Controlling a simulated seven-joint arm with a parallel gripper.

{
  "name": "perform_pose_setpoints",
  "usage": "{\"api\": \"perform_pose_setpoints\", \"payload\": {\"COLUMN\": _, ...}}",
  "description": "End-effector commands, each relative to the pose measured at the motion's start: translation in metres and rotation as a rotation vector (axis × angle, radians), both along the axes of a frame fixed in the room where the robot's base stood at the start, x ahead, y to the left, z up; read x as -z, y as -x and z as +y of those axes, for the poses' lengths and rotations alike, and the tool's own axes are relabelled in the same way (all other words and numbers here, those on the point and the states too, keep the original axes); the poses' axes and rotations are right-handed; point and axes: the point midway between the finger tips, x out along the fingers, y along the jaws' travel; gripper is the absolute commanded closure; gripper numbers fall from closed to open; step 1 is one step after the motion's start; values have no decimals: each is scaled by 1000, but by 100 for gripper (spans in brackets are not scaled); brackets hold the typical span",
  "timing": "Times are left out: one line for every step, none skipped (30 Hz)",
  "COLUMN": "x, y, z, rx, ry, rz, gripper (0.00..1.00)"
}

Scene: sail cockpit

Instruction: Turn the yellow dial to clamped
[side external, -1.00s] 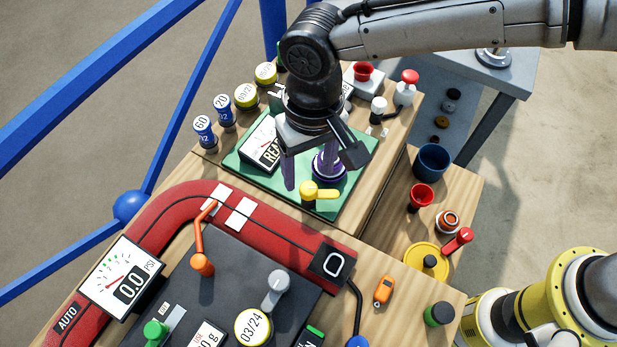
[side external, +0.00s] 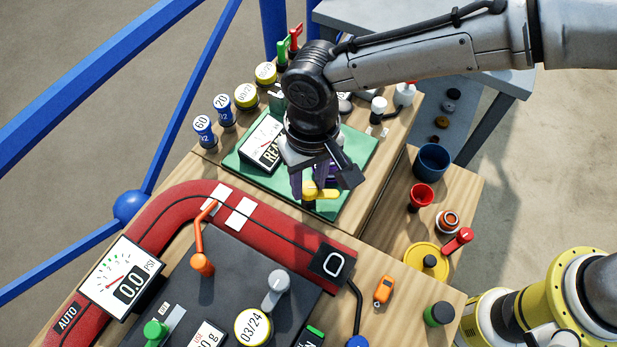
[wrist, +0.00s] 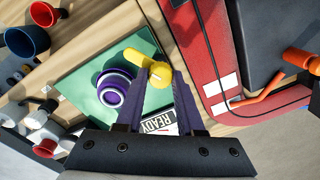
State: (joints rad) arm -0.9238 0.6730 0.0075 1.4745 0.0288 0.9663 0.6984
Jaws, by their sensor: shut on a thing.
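The yellow dial (side external: 322,194) stands at the front of the green panel (side external: 357,170), with its lever pointing right in the side view. In the wrist view the dial (wrist: 158,74) sits between the tips of my gripper's purple fingers, and its lever (wrist: 137,58) sticks out to the upper left. My gripper (side external: 309,190) points down over the panel and is shut on the dial's round hub. The wrist partly hides the panel in the side view. No clamped marking is readable around the dial.
A purple and white round knob (wrist: 114,88) stands close beside my fingers on the green panel. A READY display (side external: 262,145) lies on the panel's left. The red curved housing (side external: 280,225) runs just in front. Red and blue cups (side external: 433,160) stand to the right.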

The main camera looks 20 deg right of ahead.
Motion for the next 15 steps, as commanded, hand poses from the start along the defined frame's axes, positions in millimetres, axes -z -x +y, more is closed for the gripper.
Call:
{"api": "perform_pose_setpoints", "payload": {"x": 0, "y": 0, "z": 0, "rx": 0, "ry": -1, "rz": 0, "gripper": 100}}
{"api": "perform_pose_setpoints", "payload": {"x": 0, "y": 0, "z": 0, "rx": 0, "ry": -1, "rz": 0, "gripper": 100}}
{"api": "perform_pose_setpoints", "payload": {"x": 0, "y": 0, "z": 0, "rx": 0, "ry": -1, "rz": 0, "gripper": 100}}
{"api": "perform_pose_setpoints", "payload": {"x": 0, "y": 0, "z": 0, "rx": 0, "ry": -1, "rz": 0, "gripper": 100}}
{"api": "perform_pose_setpoints", "payload": {"x": 0, "y": 0, "z": 0, "rx": 0, "ry": -1, "rz": 0, "gripper": 100}}
{"api": "perform_pose_setpoints", "payload": {"x": 0, "y": 0, "z": 0, "rx": 0, "ry": -1, "rz": 0, "gripper": 100}}
{"api": "perform_pose_setpoints", "payload": {"x": 0, "y": 0, "z": 0, "rx": -1, "ry": -1, "rz": 0, "gripper": 100}}
{"api": "perform_pose_setpoints", "payload": {"x": 0, "y": 0, "z": 0, "rx": -3, "ry": -1, "rz": 0, "gripper": 100}}
{"api": "perform_pose_setpoints", "payload": {"x": 0, "y": 0, "z": 0, "rx": -7, "ry": -1, "rz": 0, "gripper": 100}}
{"api": "perform_pose_setpoints", "payload": {"x": 0, "y": 0, "z": 0, "rx": -11, "ry": -1, "rz": 0, "gripper": 100}}
{"api": "perform_pose_setpoints", "payload": {"x": 0, "y": 0, "z": 0, "rx": -17, "ry": -1, "rz": 0, "gripper": 100}}
{"api": "perform_pose_setpoints", "payload": {"x": 0, "y": 0, "z": 0, "rx": -26, "ry": -1, "rz": 0, "gripper": 100}}
{"api": "perform_pose_setpoints", "payload": {"x": 0, "y": 0, "z": 0, "rx": -35, "ry": -1, "rz": 0, "gripper": 100}}
{"api": "perform_pose_setpoints", "payload": {"x": 0, "y": 0, "z": 0, "rx": -46, "ry": -1, "rz": 1, "gripper": 100}}
{"api": "perform_pose_setpoints", "payload": {"x": 0, "y": 0, "z": 0, "rx": -62, "ry": 0, "rz": 0, "gripper": 100}}
